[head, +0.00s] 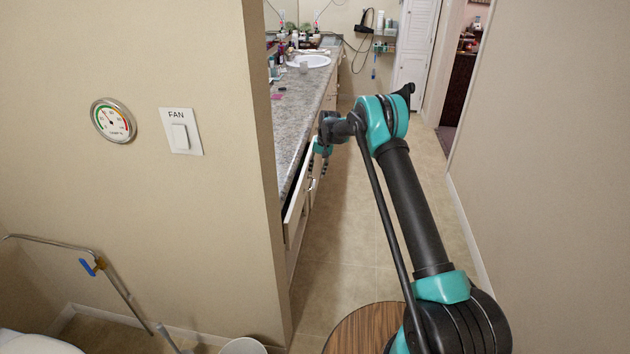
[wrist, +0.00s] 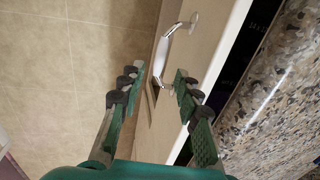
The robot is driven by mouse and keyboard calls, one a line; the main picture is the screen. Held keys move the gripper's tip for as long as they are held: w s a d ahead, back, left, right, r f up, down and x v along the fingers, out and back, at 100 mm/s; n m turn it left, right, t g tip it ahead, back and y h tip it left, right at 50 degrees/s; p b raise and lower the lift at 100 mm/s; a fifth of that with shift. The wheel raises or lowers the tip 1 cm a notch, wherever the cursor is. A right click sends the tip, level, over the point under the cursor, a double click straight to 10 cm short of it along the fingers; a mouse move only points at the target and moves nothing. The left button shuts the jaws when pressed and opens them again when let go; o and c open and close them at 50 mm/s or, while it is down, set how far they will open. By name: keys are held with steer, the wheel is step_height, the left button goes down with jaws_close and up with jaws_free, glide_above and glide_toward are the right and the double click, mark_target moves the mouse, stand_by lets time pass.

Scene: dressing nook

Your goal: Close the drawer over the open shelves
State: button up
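The drawer (head: 296,208) has a pale front that stands out from under the speckled counter (head: 318,102) in the head view. In the wrist view the drawer front (wrist: 212,58) fills the middle, with a dark gap between it and the counter edge (wrist: 262,100). Its metal handle (wrist: 161,52) shows just beyond my fingertips. My gripper (wrist: 159,74) is open, its two fingers apart with nothing held between them. In the head view my gripper (head: 319,166) is beside the drawer front; I cannot tell whether it touches. The open shelves are not clearly seen.
A wall corner with a fan switch (head: 181,131) and a round gauge (head: 113,119) stands left of the drawer. A sink (head: 309,61) and small items sit on the counter. Tiled floor (head: 345,235) is clear along the counter, with a wall (head: 545,150) on the right.

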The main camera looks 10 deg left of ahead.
mark_target(314, 183)
steer(key=shift+a+f, duration=0.25)
steer(key=shift+f, duration=1)
steer(key=shift+a+f, duration=0.2)
steer(key=shift+f, duration=1)
jaws_close()
